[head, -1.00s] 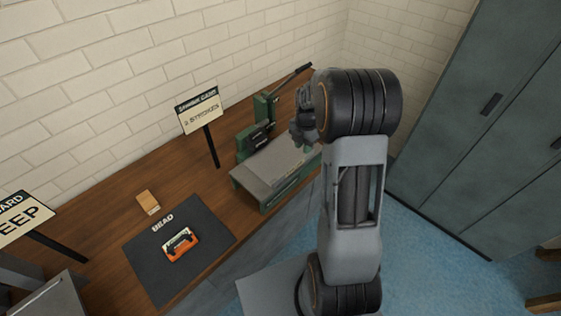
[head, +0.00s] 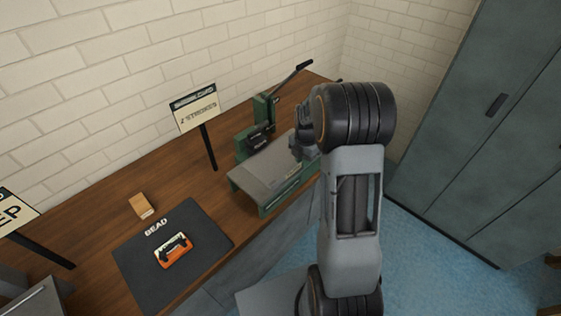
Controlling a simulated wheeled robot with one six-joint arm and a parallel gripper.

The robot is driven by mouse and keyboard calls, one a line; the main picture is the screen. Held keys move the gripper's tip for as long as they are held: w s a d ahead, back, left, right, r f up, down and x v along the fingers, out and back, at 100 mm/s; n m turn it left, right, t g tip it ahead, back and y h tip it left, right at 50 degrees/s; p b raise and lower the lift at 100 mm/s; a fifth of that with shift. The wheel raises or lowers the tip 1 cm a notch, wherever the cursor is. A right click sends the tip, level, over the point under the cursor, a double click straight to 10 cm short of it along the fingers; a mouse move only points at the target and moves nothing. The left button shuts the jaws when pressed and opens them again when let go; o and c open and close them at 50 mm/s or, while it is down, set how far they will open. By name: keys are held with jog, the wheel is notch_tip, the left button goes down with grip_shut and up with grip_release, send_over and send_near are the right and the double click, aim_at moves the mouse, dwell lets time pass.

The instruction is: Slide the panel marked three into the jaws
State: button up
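A green bench machine (head: 262,122) with a black lever stands on the wooden bench, with a flat grey bed (head: 262,172) in front of it. Its dark block (head: 259,138) sits at the back edge of the bed; I cannot make out a jaw opening. My gripper (head: 301,147) is low over the right end of the bed, partly hidden by my own arm. I cannot see its fingertips clearly, nor whether it holds anything or touches the bed. I cannot make out any panel marked three.
A sign on a post (head: 195,112) stands left of the machine. A dark mat (head: 203,225) marked "BEAD" bears an orange and black tool (head: 173,250). A small wooden block (head: 142,205) lies behind it. Another sign (head: 12,216) stands at far left. Grey cabinets (head: 480,130) stand right.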

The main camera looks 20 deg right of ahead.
aim_at(290, 156)
grip_shut()
jog(key=shift+w, duration=0.15)
jog(key=shift+w+a, duration=0.25)
jog(key=shift+w, duration=0.25)
jog(key=shift+w+a, duration=0.25)
jog(key=shift+w, duration=0.25)
jog(key=shift+w+a, duration=0.1)
jog(key=shift+w, duration=0.15)
jog(key=shift+w+a+p, duration=0.15)
jog(key=shift+w+a, duration=0.2)
jog(key=shift+w, duration=0.35)
jog(key=shift+w+a+p, duration=0.15)
jog(key=shift+w+a, duration=0.15)
jog(key=shift+w, duration=0.35)
jog(key=o, duration=0.9)
grip_release()
jog(key=shift+c, duration=0.2)
jog(key=shift+r, duration=0.1)
